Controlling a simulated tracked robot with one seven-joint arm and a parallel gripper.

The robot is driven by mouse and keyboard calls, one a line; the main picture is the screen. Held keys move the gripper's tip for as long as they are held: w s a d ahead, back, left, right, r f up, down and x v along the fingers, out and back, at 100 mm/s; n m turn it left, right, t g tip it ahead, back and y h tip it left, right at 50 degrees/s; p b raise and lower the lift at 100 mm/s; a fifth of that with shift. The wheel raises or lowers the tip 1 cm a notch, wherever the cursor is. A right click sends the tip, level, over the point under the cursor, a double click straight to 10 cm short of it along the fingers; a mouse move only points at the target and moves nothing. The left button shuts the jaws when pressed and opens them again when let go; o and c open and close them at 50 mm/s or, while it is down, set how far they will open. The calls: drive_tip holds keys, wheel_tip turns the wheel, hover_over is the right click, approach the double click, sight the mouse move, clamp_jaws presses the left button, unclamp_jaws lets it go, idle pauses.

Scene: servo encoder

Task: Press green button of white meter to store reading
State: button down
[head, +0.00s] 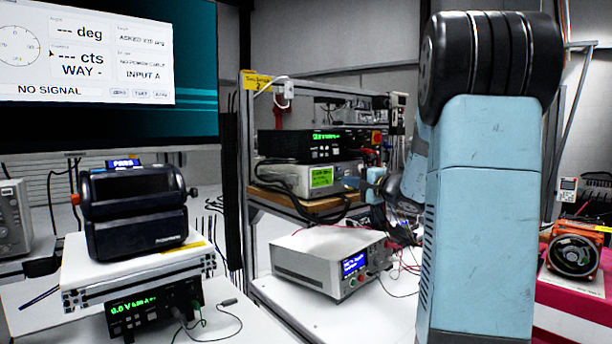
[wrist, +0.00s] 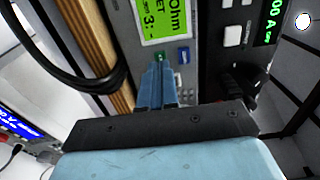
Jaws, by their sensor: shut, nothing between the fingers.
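The white meter (head: 290,177) sits on the wooden shelf board of the rack, its lit green display (head: 321,178) facing right. The small green button (wrist: 159,57) is on the meter's panel beside the display, next to a small blue button (wrist: 184,54). My gripper (wrist: 158,68) is shut and empty. Its fingertips are right at the green button; I cannot tell whether they touch it. In the head view my gripper (head: 366,175) is in front of the meter's panel, which hides the button.
A black instrument (head: 305,145) with green digits sits on top of the meter. A white box with a blue display (head: 330,262) stands on the bench below. A black cable (wrist: 70,75) loops beside the wooden board (wrist: 95,45), close to my gripper.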

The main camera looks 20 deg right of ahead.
drive_tip(key=shift+s+d, duration=0.1)
drive_tip(key=v, duration=0.7)
drive_tip(key=shift+s, duration=0.15)
idle(0.5)
idle(0.5)
